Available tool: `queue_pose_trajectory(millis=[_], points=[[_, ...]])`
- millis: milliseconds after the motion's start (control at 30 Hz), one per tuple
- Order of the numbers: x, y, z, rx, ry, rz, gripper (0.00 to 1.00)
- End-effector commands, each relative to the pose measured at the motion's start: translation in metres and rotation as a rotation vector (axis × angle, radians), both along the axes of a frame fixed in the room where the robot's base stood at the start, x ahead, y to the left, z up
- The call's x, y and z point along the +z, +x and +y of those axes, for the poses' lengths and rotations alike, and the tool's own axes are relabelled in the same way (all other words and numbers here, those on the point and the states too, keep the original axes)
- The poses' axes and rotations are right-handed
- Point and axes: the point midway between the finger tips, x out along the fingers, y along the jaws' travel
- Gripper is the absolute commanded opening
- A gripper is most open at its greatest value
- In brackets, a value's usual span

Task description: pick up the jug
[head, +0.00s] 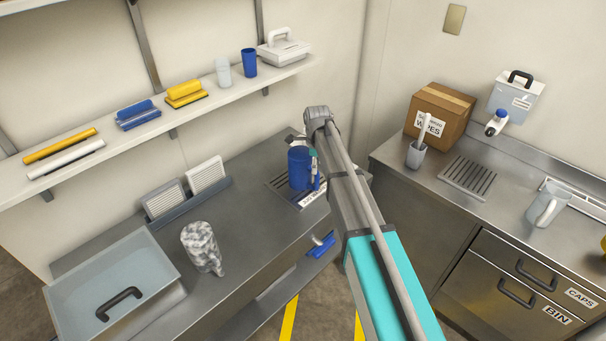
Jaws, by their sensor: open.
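A blue jug (298,170) stands on the dark slatted drip grid at the back of the left steel counter. My gripper (308,148) is open at the jug's upper right side, close to its rim; my arm hides part of this area, and I cannot tell whether they touch. A grey marbled jug (200,246) with a handle stands nearer on the same counter. A pale jug or mug (546,205) with a handle stands on the right counter.
A clear bin (112,262) with a black handle and a rack of white panels (206,175) are on the left counter. A shelf (138,136) runs above. A cardboard wipes box (440,112) is on the right counter. Bare steel lies between the marbled and blue jugs.

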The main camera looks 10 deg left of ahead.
Motion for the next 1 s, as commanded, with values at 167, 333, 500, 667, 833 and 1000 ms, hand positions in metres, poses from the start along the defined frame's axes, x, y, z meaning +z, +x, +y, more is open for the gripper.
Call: queue_pose_trajectory(millis=[167,333,500,667,833,1000], points=[[-0.003,0.000,0.000,0.000,0.000,0.000,0.68],[-0.002,0.000,0.000,0.000,0.000,0.000,0.68],[-0.004,0.000,0.000,0.000,0.000,0.000,0.68],[-0.011,0.000,-0.001,0.000,0.000,0.000,0.68],[-0.023,0.000,-0.003,0.000,0.000,0.000,0.68],[-0.037,0.000,-0.006,0.000,0.000,0.000,0.68]])
